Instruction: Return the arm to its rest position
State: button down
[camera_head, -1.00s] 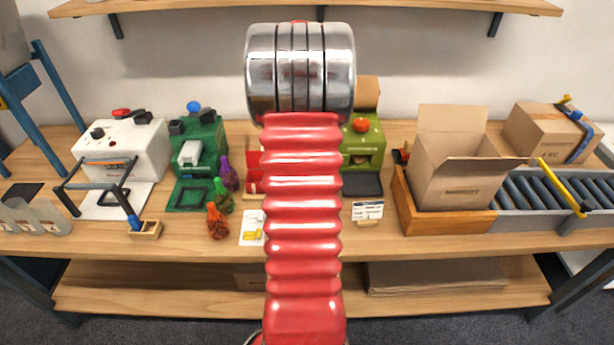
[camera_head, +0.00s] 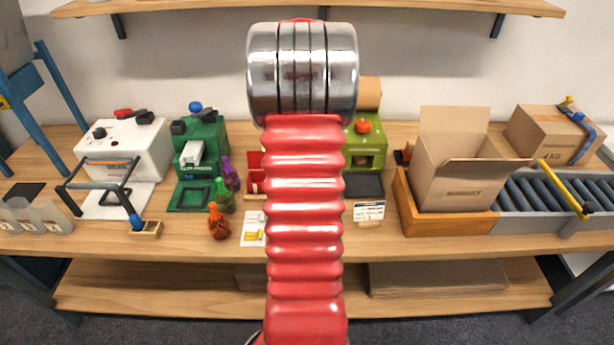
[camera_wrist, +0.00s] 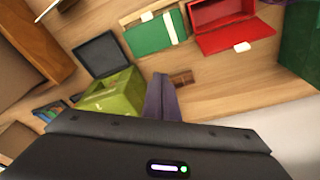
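My red ribbed arm stands upright in the middle of the head view, with its metal joint at the top. My gripper is hidden behind it there. In the wrist view my gripper (camera_wrist: 161,77) shows as two grey-purple fingers close together, with nothing seen between them.
The bench (camera_head: 330,243) holds a white machine (camera_head: 127,150), a dark green press (camera_head: 200,143), several net bags (camera_head: 222,195), a lime-green machine (camera_head: 366,148) and an open carton (camera_head: 458,180). A roller conveyor (camera_head: 545,200) runs at the right. A shelf (camera_head: 400,8) hangs above.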

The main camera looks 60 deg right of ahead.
jog(key=shift+w+n, duration=0.1)
jog(key=shift+n, duration=0.2)
